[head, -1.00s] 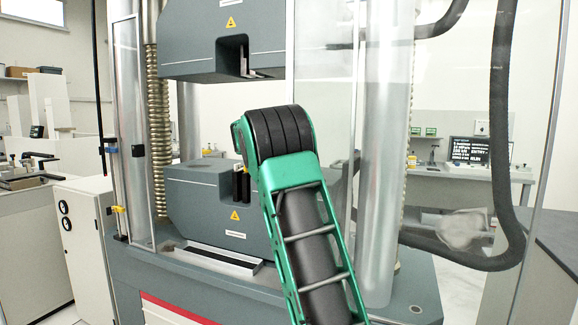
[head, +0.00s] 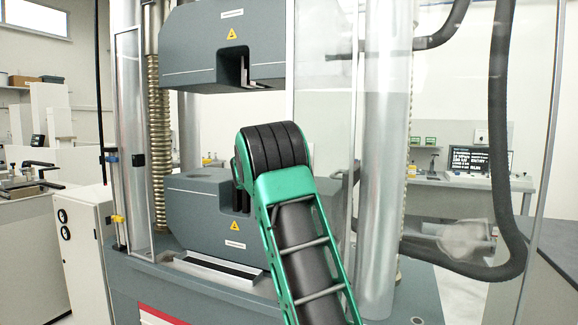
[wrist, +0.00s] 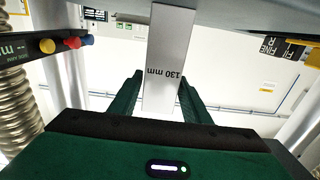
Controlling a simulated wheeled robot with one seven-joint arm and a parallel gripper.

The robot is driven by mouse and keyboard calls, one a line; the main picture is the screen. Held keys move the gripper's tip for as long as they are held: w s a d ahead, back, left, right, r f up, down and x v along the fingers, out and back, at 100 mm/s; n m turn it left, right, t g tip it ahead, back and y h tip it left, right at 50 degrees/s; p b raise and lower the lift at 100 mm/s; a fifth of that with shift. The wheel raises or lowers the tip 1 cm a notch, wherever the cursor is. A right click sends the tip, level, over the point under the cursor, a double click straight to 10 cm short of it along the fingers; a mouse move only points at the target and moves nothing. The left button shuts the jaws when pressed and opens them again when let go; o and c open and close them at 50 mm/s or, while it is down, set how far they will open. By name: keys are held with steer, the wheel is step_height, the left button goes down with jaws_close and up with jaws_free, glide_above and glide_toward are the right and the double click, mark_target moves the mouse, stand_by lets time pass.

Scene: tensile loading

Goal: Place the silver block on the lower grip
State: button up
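The silver block (wrist: 162,60) is a flat bar marked "130 mm", with the lettering upside down in the wrist view. It stands between the two green fingers of my gripper (wrist: 162,96), which close against its sides. In the head view my arm hides my gripper and the block. The lower grip (head: 205,208) is the grey block with a yellow warning mark, low on the testing machine; my arm covers its right part. The upper grip (head: 200,50) hangs above it with a slot in its underside.
Metal columns (head: 378,180) and clear guard panels flank the grips. A thick black hose (head: 500,130) loops at the right. In the wrist view, a bar with yellow, red and blue knobs (wrist: 72,42) is at left, and a grey machine surface (wrist: 250,14) lies along the top.

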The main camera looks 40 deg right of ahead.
steer(key=shift+o, duration=0.6)
steer(key=shift+a, duration=0.25)
steer(key=v, duration=1.1)
steer(key=shift+s+a, duration=0.2)
steer(key=shift+a, duration=0.05)
steer(key=shift+w+f, duration=0.1)
